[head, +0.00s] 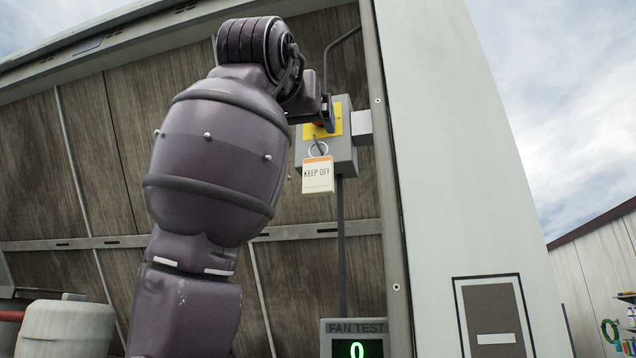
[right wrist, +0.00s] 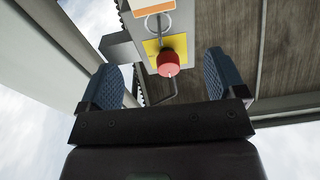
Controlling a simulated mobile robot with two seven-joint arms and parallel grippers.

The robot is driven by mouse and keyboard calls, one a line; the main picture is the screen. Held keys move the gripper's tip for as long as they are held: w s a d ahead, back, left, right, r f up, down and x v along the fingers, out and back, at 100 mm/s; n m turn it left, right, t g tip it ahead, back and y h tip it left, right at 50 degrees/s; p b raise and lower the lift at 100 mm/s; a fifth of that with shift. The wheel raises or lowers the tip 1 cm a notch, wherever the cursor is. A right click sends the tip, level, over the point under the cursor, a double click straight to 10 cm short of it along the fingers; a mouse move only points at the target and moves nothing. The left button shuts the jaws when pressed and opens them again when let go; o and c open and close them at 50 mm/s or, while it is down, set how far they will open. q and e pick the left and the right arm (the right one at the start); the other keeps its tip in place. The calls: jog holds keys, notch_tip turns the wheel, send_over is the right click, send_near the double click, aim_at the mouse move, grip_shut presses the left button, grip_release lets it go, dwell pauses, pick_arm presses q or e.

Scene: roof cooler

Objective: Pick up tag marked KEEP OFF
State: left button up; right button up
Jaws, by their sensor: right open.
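The KEEP OFF tag (head: 318,179), white with an orange top band, hangs by a metal ring (head: 317,148) in front of a grey box (head: 343,163). In the right wrist view only the tag's orange-edged end (right wrist: 148,3) shows at the top edge, with the ring (right wrist: 158,19) below it. My right gripper (right wrist: 163,72) is open and empty, its two blue pads spread before a red knob (right wrist: 170,64) on a yellow plate (right wrist: 152,48). In the head view my right arm reaches up to the box, its gripper mostly hidden near the yellow plate (head: 338,107). My left gripper is not in view.
A bent grey bar (head: 341,47) rises above the box. A tall pale panel edge (head: 389,150) stands close to its right. A FAN TEST display (head: 356,342) reading 0 is below. A wood-grained wall (head: 310,260) lies behind; open space is below the tag.

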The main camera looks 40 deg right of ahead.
aim_at(316, 158)
jog(key=shift+g, duration=0.6)
jog(key=w+d, duration=0.1)
jog(key=d, duration=0.1)
jog(key=w+d+f+p, duration=0.1)
jog(key=w+d, duration=0.1)
jog(key=shift+w+f, duration=0.1)
jog(key=shift+f, duration=0.1)
jog(key=shift+p+x, duration=1.25)
jog(key=shift+x, duration=1.75)
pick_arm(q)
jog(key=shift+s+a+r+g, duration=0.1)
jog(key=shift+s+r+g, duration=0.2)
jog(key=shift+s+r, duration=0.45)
pick_arm(e)
jog(key=shift+a+r, duration=0.15)
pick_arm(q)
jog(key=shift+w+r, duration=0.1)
pick_arm(e)
jog(key=c, duration=1)
